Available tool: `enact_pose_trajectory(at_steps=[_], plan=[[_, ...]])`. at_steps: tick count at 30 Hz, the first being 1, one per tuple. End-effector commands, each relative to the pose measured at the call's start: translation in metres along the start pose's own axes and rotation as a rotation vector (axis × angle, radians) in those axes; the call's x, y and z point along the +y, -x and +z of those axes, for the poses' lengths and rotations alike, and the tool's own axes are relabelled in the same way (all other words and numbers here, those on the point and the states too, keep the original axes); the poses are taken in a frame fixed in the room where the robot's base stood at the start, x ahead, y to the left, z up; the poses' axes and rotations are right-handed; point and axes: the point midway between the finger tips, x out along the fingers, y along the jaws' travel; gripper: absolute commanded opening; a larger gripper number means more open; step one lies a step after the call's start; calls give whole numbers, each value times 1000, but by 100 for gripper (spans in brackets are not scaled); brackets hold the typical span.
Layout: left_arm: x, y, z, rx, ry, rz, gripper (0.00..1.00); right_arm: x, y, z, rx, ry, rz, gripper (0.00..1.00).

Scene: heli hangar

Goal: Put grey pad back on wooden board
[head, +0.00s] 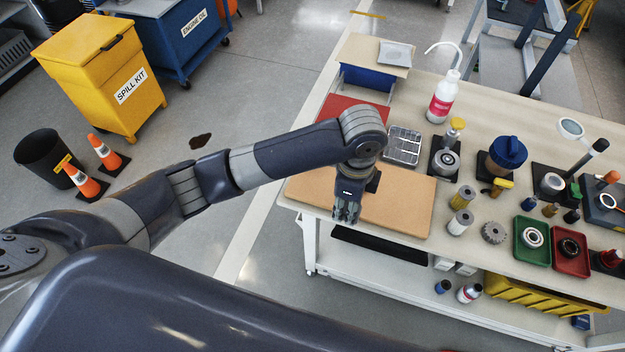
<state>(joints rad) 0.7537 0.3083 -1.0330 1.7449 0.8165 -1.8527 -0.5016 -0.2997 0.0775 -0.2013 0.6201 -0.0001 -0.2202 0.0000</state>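The wooden board (400,208), flat and tan, lies at the near left edge of the workbench. A light grey pad (396,53) lies on a beige top over a blue box at the bench's far left corner, apart from the board. My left gripper (346,214) points down over the board's near part and hides some of it. Its fingers look close together, but their opening is too small to judge. No object shows in it. My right gripper is not in view.
A red mat (350,112) lies behind my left wrist. The board's right part is bare.

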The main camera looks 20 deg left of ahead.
Motion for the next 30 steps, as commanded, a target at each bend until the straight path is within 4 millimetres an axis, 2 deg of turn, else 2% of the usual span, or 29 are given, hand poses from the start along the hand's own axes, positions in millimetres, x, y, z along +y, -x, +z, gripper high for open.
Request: enact_pose_trajectory(at_steps=[1, 6, 12, 20, 25, 30], plan=[[-9, 1, 15, -5, 9, 0, 14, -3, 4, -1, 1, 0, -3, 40], [-34, -3, 52, -4, 8, 1, 14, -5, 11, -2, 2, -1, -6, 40], [-56, -8, 86, -1, 5, 1, 14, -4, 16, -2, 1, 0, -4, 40], [-70, -10, 106, -2, 5, 0, 14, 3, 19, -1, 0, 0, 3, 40], [-70, -36, 106, 0, 2, 2, 13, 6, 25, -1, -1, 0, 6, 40], [-70, -47, 106, 0, 2, -1, 13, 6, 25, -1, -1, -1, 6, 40]])
